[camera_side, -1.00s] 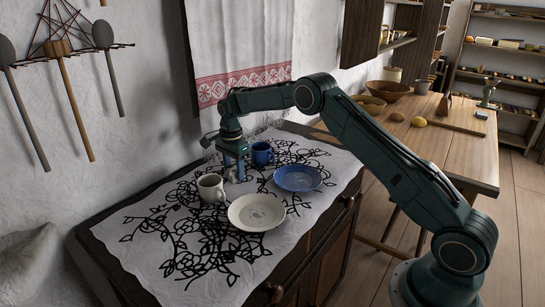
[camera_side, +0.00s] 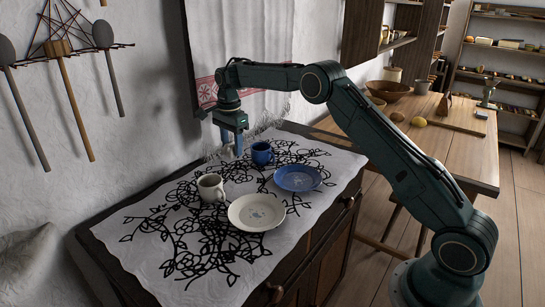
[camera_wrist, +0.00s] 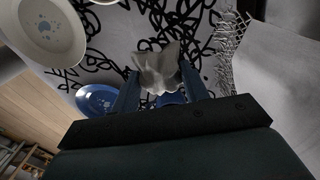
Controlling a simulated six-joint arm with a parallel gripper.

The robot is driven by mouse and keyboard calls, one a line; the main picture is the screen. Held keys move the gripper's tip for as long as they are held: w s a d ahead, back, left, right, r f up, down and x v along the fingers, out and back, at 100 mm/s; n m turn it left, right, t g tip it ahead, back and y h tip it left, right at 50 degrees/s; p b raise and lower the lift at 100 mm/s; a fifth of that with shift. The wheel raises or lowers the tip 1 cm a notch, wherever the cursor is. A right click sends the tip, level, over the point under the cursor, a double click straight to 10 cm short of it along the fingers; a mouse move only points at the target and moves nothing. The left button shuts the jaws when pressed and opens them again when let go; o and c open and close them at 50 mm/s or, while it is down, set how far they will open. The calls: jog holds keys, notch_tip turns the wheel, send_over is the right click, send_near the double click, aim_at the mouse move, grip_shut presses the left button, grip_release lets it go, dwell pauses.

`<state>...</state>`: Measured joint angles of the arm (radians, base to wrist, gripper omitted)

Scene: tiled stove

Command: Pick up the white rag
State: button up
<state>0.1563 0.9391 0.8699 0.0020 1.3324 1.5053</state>
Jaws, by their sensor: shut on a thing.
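The white rag (camera_wrist: 158,68) shows in the wrist view as a crumpled, greyish-white cloth between the two fingers of my gripper (camera_wrist: 158,85). My gripper is shut on it. In the side view my gripper (camera_side: 229,150) is above the far part of the patterned cloth, left of the blue mug. The rag (camera_side: 228,154) shows there as a small pale bit at the fingertips, partly hidden by the fingers. It appears raised above the cloth.
A blue mug (camera_side: 262,153), a white mug (camera_side: 211,187), a blue plate (camera_side: 298,178) and a cream plate (camera_side: 256,212) stand on the patterned cloth (camera_side: 130,228). A fringed towel (camera_side: 268,105) hangs on the wall close behind my gripper.

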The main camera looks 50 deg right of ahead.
aim_at(229, 147)
notch_tip(229, 147, up, 11)
dwell(0.4)
jog(key=shift+r, duration=0.15)
dwell(0.5)
jog(key=shift+o, duration=0.5)
jog(key=shift+a, duration=0.1)
jog(key=shift+s+a+f, duration=0.35)
jog(key=shift+a+f, duration=0.15)
jog(key=shift+a, duration=0.1)
jog(key=shift+s+a+f, duration=0.35)
jog(key=shift+a+f, duration=0.1)
jog(key=shift+a, duration=0.1)
jog(key=s+a+f, duration=0.4)
jog(key=s, duration=0.5)
jog(key=s+a+f, duration=0.3)
jog(key=s+f, duration=0.2)
jog(key=s, duration=0.4)
jog(key=shift+a+f, duration=0.25)
jog(key=shift+a, duration=0.15)
